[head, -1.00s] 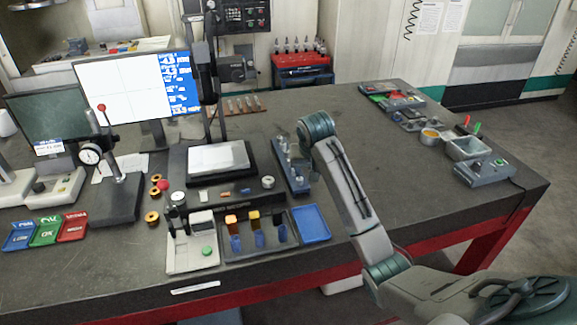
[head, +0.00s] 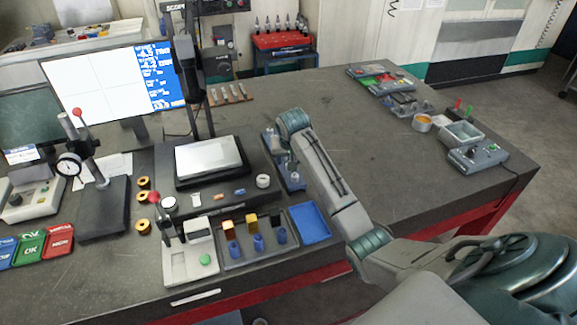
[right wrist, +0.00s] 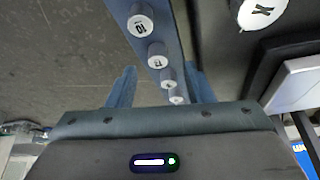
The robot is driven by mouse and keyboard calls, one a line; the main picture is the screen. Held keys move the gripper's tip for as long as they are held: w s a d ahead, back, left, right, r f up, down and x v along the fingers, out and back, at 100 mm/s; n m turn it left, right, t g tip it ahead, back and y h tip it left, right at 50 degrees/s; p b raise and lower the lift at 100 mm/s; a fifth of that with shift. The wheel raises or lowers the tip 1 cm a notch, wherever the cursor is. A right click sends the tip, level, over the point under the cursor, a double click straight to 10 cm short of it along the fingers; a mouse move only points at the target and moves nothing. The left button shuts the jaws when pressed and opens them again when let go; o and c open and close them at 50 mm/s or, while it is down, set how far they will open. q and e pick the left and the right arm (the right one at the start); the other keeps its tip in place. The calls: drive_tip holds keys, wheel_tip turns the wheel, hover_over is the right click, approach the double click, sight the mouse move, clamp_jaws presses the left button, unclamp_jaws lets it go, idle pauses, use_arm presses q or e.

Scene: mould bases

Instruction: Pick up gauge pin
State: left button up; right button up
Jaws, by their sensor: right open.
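Several gauge pins with pale, marked round heads, one of them the gauge pin (right wrist: 157,54), stand in a row along a blue rack (right wrist: 172,35) in the right wrist view. In the head view the blue rack (head: 294,183) is on the bench right of the white-topped plate, partly covered by my right arm. My right gripper (right wrist: 161,78) is open, its two blue-grey fingers apart on either side of the pin row, with nothing visibly held. I cannot tell whether the fingers touch the rack. My left gripper is not in view.
A larger round piece marked X (right wrist: 262,12) stands beside the rack. The white-topped plate (head: 210,160), a blue tray (head: 310,222) and a dial-gauge stand (head: 102,207) are on the bench. The bench's middle right (head: 385,150) is clear.

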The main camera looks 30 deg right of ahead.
drive_tip(key=shift+p+x, duration=0.6)
drive_tip(key=shift+x, duration=0.35)
drive_tip(key=shift+w+d+f, duration=0.15)
drive_tip(key=shift+d+f, duration=0.1)
drive_tip(key=shift+f, duration=0.3)
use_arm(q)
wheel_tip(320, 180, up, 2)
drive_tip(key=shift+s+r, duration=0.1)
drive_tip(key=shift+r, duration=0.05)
use_arm(e)
drive_tip(key=shift+w+f, duration=0.1)
drive_tip(key=shift+f, duration=0.05)
drive_tip(key=shift+c, duration=0.5)
clamp_jaws()
